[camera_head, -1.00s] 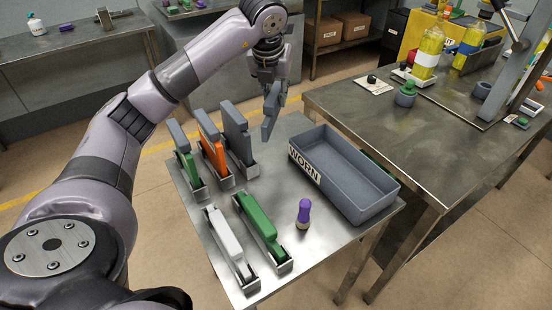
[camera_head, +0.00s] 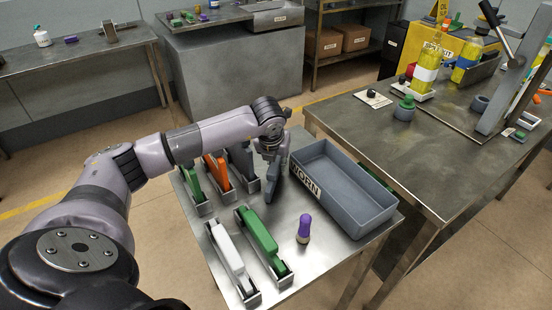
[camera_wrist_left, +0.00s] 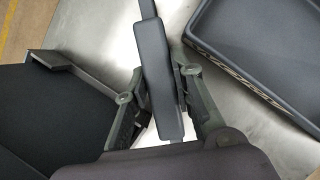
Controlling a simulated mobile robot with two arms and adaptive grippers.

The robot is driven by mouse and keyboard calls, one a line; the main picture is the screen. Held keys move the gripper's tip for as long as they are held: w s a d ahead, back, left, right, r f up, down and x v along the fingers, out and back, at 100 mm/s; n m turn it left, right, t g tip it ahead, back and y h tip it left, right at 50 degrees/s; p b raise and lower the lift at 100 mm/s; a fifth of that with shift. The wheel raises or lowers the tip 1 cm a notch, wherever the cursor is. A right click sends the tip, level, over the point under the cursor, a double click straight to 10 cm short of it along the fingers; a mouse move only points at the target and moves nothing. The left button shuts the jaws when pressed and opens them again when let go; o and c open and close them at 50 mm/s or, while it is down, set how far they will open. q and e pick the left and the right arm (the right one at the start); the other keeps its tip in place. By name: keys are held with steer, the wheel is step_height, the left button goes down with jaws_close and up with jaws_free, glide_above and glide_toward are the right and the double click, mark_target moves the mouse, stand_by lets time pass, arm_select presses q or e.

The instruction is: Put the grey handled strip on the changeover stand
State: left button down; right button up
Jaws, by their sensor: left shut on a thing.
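My left gripper (camera_head: 272,168) is over the back part of the small steel table, left of the WORN bin. It is shut on a grey handled strip (camera_head: 273,188); in the left wrist view the strip's grey handle (camera_wrist_left: 157,75) lies between the two fingers (camera_wrist_left: 160,118). The held strip hangs low over the tabletop; I cannot tell whether it touches. Another grey piece (camera_head: 240,160) stands in a holder just left of it, partly behind my arm. No label marks the changeover stand, so I cannot tell which thing it is. My right gripper is out of view.
On the steel table (camera_head: 320,255), a green strip (camera_head: 191,178) and an orange one (camera_head: 216,170) stand in back holders. White (camera_head: 229,252) and green (camera_head: 258,232) strips are in front. A purple-topped item (camera_head: 304,227) stands near the grey WORN bin (camera_head: 365,215).

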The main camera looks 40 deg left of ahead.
arm_select(q)
steer(key=c, duration=1.4)
jaws_free()
steer(key=shift+o, duration=0.2)
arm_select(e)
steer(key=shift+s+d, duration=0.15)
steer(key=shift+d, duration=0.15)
arm_select(q)
steer(key=shift+r, duration=0.15)
steer(key=shift+s+d+r, duration=0.1)
steer(key=shift+s+r, duration=0.05)
steer(key=shift+r, duration=0.15)
steer(key=b+v, duration=0.2)
steer(key=v, duration=0.9)
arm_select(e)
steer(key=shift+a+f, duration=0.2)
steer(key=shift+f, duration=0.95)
arm_select(q)
steer(key=shift+r, duration=0.15)
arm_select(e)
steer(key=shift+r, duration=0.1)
